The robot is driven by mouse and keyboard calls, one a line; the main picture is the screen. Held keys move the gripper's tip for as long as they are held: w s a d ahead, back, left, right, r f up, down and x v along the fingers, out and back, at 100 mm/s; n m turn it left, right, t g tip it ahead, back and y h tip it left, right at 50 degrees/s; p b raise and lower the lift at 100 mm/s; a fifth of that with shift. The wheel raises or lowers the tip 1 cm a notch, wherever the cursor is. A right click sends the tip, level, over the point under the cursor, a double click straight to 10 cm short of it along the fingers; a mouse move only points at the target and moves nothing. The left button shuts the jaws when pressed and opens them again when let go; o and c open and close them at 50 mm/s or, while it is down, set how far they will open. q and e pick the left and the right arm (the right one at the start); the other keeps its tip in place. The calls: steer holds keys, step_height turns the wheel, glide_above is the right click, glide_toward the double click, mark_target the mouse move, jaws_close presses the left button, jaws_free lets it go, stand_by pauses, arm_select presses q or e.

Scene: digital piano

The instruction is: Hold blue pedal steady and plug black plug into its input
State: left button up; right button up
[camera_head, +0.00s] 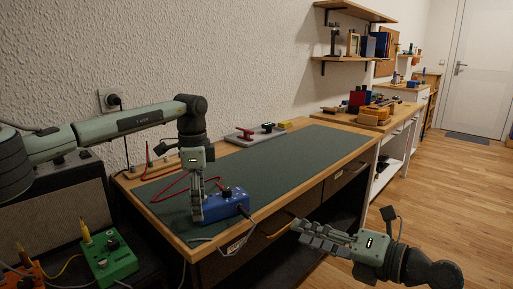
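The blue pedal (228,205) lies near the front edge of the desk's green mat. My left gripper (199,212) points down at the pedal's left end, touching it or very close. Whether its fingers are open or shut I cannot tell. A black plug (243,210) on a dark cable shows at the pedal's right end. Whether it is seated in the input or only lies against it is too small to tell. My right gripper (297,232) is in front of the desk, right of the pedal and apart from it. Its fingers point left, look slightly apart and hold nothing visible.
The desk (300,150) has a clear green mat right of the pedal. A red cable (172,187) lies behind the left gripper. A green pedal (108,258) sits at lower left, beside a dark amplifier (62,205).

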arm_select(q)
steer(key=shift+r+p, duration=1.9)
steer(key=shift+r, duration=1.15)
step_height(320, 180, up, 12)
